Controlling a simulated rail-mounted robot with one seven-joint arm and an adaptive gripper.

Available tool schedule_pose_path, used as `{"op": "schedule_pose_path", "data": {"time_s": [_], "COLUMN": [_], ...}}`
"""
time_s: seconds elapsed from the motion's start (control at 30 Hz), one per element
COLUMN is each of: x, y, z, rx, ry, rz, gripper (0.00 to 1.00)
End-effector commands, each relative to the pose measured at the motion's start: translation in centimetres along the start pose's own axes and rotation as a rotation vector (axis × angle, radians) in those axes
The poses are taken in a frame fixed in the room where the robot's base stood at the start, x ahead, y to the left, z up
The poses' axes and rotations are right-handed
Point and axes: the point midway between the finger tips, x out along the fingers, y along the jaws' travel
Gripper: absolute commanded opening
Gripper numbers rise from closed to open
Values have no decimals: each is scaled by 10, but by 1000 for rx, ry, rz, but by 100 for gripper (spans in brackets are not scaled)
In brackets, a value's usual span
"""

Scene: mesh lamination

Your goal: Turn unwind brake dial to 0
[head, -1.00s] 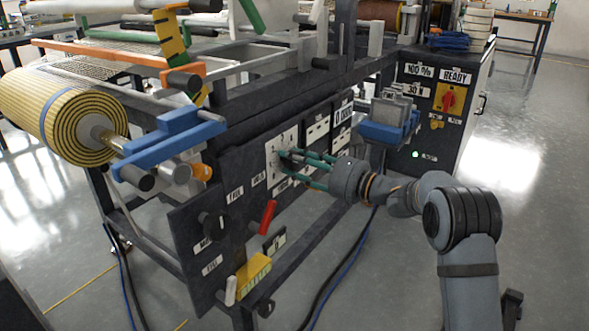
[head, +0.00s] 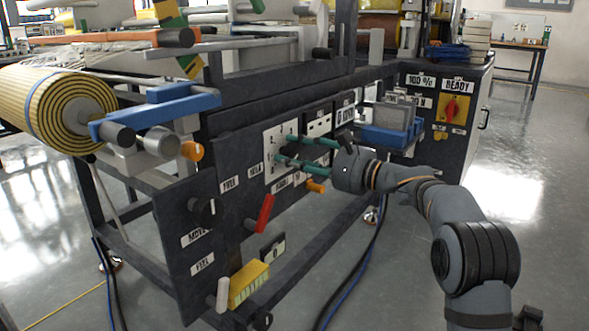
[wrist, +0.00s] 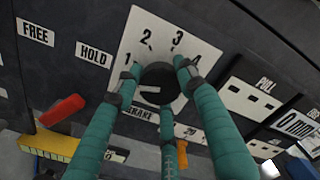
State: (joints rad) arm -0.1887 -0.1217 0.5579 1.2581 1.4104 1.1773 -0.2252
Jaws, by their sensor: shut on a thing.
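The brake dial (wrist: 158,86) is a round dark knob on a white plate (wrist: 150,28) with the numbers 1, 2, 3 and 4 around it. A BRAKE label sits under it, partly covered.
A red lever (head: 262,214) and a dark knob (head: 204,211) are lower left on the panel. An orange handle (head: 315,187) sits close below my fingers. A blue tray (head: 390,137) juts out just right of my wrist. A yellow block (head: 249,284) is low down.

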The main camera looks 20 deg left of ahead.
Motion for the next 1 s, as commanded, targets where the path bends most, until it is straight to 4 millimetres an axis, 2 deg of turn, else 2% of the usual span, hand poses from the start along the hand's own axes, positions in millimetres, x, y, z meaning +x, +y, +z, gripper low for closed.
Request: {"op": "schedule_pose_path", "data": {"time_s": [0.2,0.5,1.0], "x": [1,1,2], "y": [3,3,4], "z": [3,4,4], "rx": [-198,-402,-519], "ry": [-10,-11,-12], "rz": [-6,-3,4], "gripper": [13,13,13]}}
